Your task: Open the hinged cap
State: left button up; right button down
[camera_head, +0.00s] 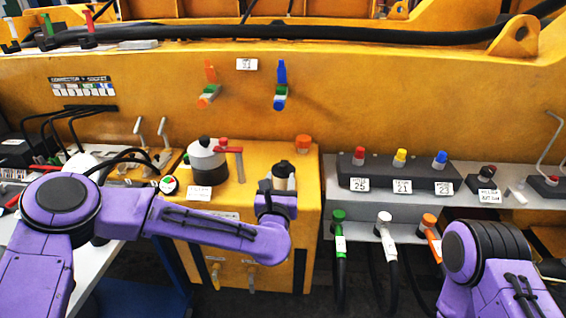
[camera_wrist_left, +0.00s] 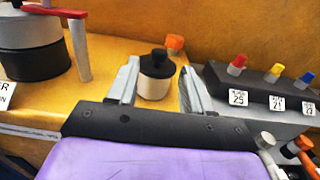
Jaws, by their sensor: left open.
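A small white cylinder with a black cap (camera_head: 284,170) stands on the yellow housing. In the left wrist view the black cap (camera_wrist_left: 157,64) is down on the white body, with a small knob on top. My left gripper (camera_wrist_left: 158,80) is open, its two grey fingers apart on either side of the capped cylinder in the picture. I cannot tell whether they touch it. In the head view my left gripper (camera_head: 277,190) covers the lower part of the cylinder. My right arm shows at the lower right; its gripper is out of view.
A larger grey and black canister (camera_head: 207,162) with a red-handled lever (camera_head: 230,150) stands left of the cap. An orange knob (camera_head: 303,143) sits behind it. To the right is a black box (camera_head: 385,175) with coloured plugs, above hanging cables.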

aim_at(283, 163)
pick_arm(q)
jog(key=w+p, duration=0.2)
jog(key=w, duration=0.5)
jog(key=shift+w, duration=0.65)
grip_shut()
